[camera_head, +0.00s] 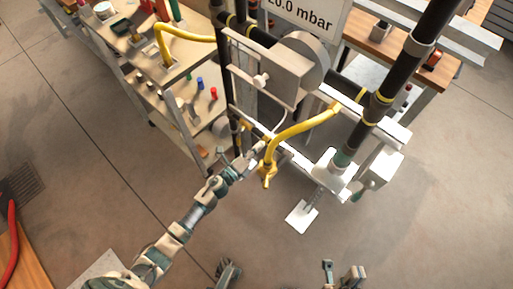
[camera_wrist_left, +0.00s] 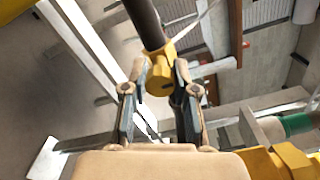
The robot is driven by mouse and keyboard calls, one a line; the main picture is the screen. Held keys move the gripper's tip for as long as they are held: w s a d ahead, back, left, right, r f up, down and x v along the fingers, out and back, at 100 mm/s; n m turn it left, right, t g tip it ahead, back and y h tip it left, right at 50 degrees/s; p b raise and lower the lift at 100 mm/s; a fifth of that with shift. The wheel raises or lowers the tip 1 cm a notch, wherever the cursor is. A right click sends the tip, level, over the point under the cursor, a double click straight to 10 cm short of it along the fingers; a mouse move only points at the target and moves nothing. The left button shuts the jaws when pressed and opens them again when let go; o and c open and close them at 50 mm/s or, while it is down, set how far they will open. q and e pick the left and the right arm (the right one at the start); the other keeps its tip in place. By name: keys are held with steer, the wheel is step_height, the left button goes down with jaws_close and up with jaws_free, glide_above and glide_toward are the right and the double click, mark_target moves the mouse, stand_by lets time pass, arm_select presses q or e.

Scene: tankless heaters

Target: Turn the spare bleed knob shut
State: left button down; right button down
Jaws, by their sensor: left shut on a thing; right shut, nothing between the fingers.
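A yellow knob-like fitting (camera_head: 267,171) sits low at the front of the heater frame, by the lower end of a bent yellow pipe (camera_head: 300,127). My left gripper (camera_head: 257,152) reaches it from the lower left and is shut on it. In the left wrist view, the yellow fitting (camera_wrist_left: 160,76) lies between the two fingertips of my left gripper (camera_wrist_left: 156,84), with a dark pipe beyond it. Which way the knob is turned cannot be told. My right gripper (camera_head: 343,272) shows only partly at the bottom edge, low and away from the frame, with nothing in it.
A grey heater box (camera_head: 272,75) and thick black pipes (camera_head: 385,85) stand above the fitting. A gauge sign (camera_head: 308,14) reads about 20.0 mbar. A workbench (camera_head: 165,85) with small parts is at upper left. A white foot plate (camera_head: 301,216) rests on clear floor.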

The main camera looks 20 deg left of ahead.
arm_select(q)
steer(key=shift+s+d+f, duration=0.15)
steer(key=shift+s+f, duration=0.1)
steer(key=shift+f, duration=0.3)
steer(key=c, duration=0.9)
jaws_free()
steer(key=shift+w+r, duration=0.15)
steer(key=shift+r, duration=0.05)
steer(key=shift+r, duration=0.1)
steer(key=v, duration=1.2)
